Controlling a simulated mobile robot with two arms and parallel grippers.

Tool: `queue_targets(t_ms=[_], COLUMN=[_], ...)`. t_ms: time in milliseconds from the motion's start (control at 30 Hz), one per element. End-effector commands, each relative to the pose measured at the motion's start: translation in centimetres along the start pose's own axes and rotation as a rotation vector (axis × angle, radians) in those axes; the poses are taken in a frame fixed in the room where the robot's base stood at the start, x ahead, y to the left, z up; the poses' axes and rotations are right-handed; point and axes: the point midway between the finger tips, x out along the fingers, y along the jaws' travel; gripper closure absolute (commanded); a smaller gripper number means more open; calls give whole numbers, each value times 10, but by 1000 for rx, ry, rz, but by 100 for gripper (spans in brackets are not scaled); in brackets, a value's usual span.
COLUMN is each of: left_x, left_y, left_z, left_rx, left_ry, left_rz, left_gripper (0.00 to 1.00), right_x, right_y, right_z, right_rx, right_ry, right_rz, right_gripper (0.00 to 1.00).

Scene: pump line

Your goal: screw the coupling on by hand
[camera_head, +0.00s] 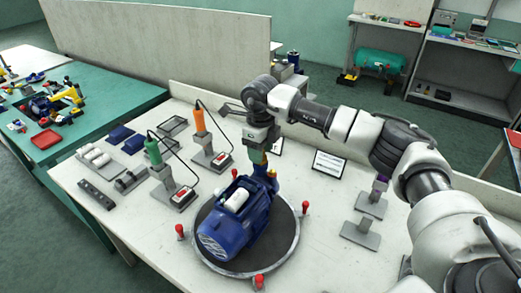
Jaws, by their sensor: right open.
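A blue pump (236,222) lies on a round dark turntable (282,247) with a grey rim at the front middle of the bench. Its blue upright port (265,184) rises at the back right of the pump. My right gripper (260,153) points down right above this port, its jaws open. A small olive-yellow piece (258,158) shows between the gripper and the port. It may be the coupling, but it is too small and covered to tell, and I cannot tell whether it touches the port. A white cylinder (237,200) lies on top of the pump. My left gripper is not in view.
Green (153,151) and orange (199,118) corded drivers stand left of the pump. Red knobs (258,281) ring the turntable. A white sign (329,163) and grey stands (361,234) are on the right. Blue trays (121,133) and a black rack (96,194) lie left.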

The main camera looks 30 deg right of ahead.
Motion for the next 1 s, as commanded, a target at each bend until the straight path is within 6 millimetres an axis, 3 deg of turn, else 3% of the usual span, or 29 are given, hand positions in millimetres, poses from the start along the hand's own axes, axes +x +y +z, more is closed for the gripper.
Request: queue_targets(t_ms=[300, 733, 1000], left_x=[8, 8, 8], left_y=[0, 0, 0], left_z=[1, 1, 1], left_rx=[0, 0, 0], left_ry=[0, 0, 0], left_rz=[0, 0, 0], left_gripper=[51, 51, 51], right_x=[1, 0, 0], right_y=[0, 0, 0], right_z=[0, 0, 0], right_rx=[-283, -292, -291], right_ry=[0, 0, 0], right_rz=[1, 0, 0], right_gripper=[55, 55, 96])
